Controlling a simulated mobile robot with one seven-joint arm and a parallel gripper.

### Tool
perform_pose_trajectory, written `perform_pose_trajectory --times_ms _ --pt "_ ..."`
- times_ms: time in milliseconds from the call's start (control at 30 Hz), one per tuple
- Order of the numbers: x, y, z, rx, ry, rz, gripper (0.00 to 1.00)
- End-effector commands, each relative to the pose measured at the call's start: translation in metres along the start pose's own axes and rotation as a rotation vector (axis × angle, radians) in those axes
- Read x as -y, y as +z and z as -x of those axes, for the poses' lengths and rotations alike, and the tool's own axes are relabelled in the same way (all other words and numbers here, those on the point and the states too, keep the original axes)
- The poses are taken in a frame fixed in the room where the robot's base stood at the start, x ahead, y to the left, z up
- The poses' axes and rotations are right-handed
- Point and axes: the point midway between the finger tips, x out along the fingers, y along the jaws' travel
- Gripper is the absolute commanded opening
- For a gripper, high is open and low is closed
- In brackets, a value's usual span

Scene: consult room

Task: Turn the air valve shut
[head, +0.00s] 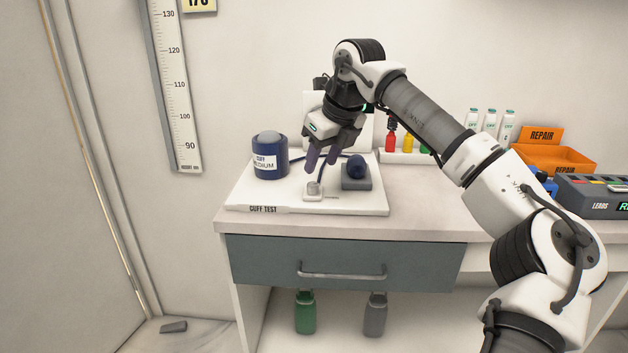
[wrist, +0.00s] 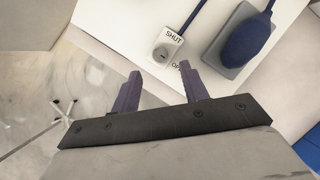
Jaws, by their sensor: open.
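The air valve (head: 314,188) is a small pale knob on a base on the white cuff test board (head: 250,197). In the wrist view the valve (wrist: 161,53) has a slot in its top, with SHUT printed beside it and a second label partly hidden by a finger. A blue tube runs from its base. My gripper (head: 322,160) is above the valve, pointing down, with its two purple fingers apart and nothing between them. In the wrist view my gripper (wrist: 158,82) shows both fingertips just below the valve in the picture, not around it.
A blue bulb (head: 356,167) on a grey block (head: 357,183) stands close right of the valve. A blue cuff cylinder (head: 270,157) stands at the board's left. Coloured bottles, an orange repair bin (head: 556,153) and a leads box (head: 597,197) are further right.

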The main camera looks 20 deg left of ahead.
Motion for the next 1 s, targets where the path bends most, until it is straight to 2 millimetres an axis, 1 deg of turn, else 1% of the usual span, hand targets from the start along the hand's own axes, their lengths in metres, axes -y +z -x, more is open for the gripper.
perform_pose_trajectory --times_ms 33,100,300,500,733,767,1000 --pt "-0.001 0.000 -0.012 -0.001 0.003 0.001 0.44" --pt "-0.001 0.000 -0.025 -0.001 0.004 0.002 0.44" --pt "-0.001 0.000 -0.054 0.001 0.002 0.001 0.44" --pt "-0.001 0.000 -0.065 0.001 0.002 0.001 0.44" --pt "-0.001 0.000 -0.065 0.001 0.002 0.001 0.44" --pt "-0.001 0.000 -0.065 0.001 0.002 0.001 0.43" --pt "-0.001 0.000 -0.065 0.001 0.002 0.001 0.12"
